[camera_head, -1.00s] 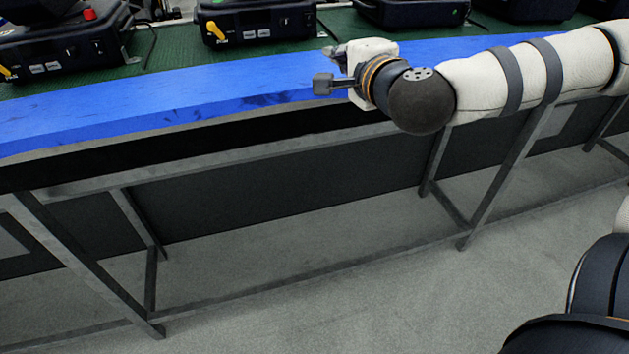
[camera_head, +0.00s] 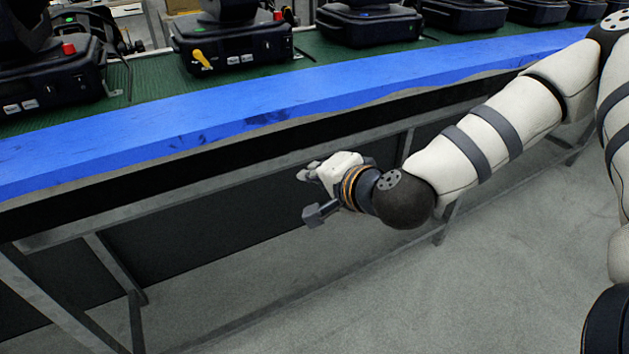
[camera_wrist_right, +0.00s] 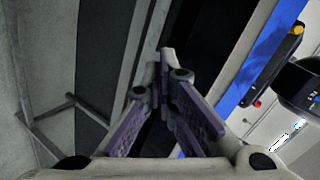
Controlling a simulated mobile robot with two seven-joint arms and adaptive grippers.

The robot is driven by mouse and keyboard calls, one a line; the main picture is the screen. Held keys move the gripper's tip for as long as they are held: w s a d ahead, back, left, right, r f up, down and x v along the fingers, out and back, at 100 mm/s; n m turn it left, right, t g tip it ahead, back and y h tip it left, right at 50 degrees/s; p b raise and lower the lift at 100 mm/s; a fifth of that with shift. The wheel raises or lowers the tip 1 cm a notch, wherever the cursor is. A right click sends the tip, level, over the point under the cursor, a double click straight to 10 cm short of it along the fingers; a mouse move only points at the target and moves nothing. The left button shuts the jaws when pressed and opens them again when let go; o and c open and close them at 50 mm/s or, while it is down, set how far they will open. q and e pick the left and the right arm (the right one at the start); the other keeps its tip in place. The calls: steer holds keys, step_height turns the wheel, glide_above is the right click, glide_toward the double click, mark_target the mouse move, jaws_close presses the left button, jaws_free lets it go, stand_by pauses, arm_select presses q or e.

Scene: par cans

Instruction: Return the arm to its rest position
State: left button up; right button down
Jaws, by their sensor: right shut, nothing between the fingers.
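My right arm (camera_head: 505,130) comes in from the right in the head view. Its gripper (camera_head: 308,172) is at mid-picture, below the blue front edge of the table and in front of the table's frame. In the right wrist view the two purple-padded fingers (camera_wrist_right: 164,88) come together at their tips, with nothing between them. My left gripper is not in view.
The table has a green top (camera_head: 150,72) and a blue front edge (camera_head: 270,105). Black par cans (camera_head: 235,45) stand in a row on it. Grey metal legs (camera_head: 100,265) stand below. The grey floor (camera_head: 400,300) in front is clear.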

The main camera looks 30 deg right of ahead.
steer(key=shift+s+a+f, duration=0.15)
steer(key=shift+s+f, duration=0.1)
steer(key=shift+f, duration=0.05)
steer(key=s+a+f+n+g+y, duration=0.1)
steer(key=s+a+f+n+g, duration=0.2)
steer(key=s+f, duration=0.45)
steer(key=s+a+f+n+g+y, duration=0.1)
steer(key=s+a+f+n+g, duration=0.25)
steer(key=s+f, duration=0.45)
steer(key=s+d+f+n+g+h, duration=0.1)
steer(key=s+d+f+n+g, duration=0.1)
steer(key=s, duration=0.8)
steer(key=s+d+f+n+g+h, duration=0.1)
steer(key=s+d+f+n+g, duration=0.2)
steer(key=s, duration=0.7)
step_height(320, 180, down, 3)
steer(key=n+g, duration=0.2)
steer(key=shift+d+f+g, duration=0.2)
steer(key=shift+g, duration=0.15)
